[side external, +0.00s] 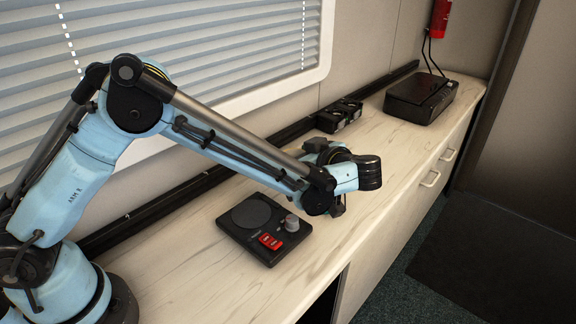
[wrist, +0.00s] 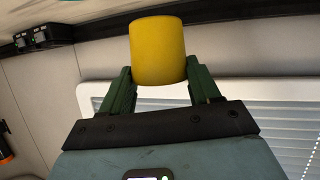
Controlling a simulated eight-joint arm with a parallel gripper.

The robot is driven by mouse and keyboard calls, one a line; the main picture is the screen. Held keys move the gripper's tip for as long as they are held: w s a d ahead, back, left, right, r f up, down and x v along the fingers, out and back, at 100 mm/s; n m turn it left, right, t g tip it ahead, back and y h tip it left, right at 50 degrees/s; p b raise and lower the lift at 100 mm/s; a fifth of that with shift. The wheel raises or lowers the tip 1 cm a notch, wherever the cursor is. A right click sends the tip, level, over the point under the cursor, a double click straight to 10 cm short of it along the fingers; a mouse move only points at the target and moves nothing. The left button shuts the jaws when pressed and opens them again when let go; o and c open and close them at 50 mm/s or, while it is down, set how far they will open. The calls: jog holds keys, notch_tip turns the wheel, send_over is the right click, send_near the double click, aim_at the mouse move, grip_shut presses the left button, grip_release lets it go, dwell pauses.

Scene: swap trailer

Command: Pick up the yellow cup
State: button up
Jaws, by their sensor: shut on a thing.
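The yellow cup (wrist: 158,50) is between the two green fingers of my gripper (wrist: 159,76) in the wrist view. The fingers touch it on both sides, and its smooth side faces the camera. My gripper is shut on it. In the side external view, the end of my arm is over the counter, just right of the black device with the grey knob. The cup cannot be made out there, and the fingers are mostly hidden by the wrist.
The black device (side external: 256,214) with red buttons lies on the pale counter (side external: 190,270). Small black boxes (side external: 340,115) stand by the wall and show in the wrist view (wrist: 45,37). A black case (side external: 421,97) is at the far end. The counter's front edge drops to the floor.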

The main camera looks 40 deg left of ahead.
jog(key=s+d+r, duration=0.3)
jog(key=d, duration=0.2)
jog(key=shift+r, duration=0.35)
jog(key=shift+s+d, duration=0.1)
dwell(0.3)
dwell(1.2)
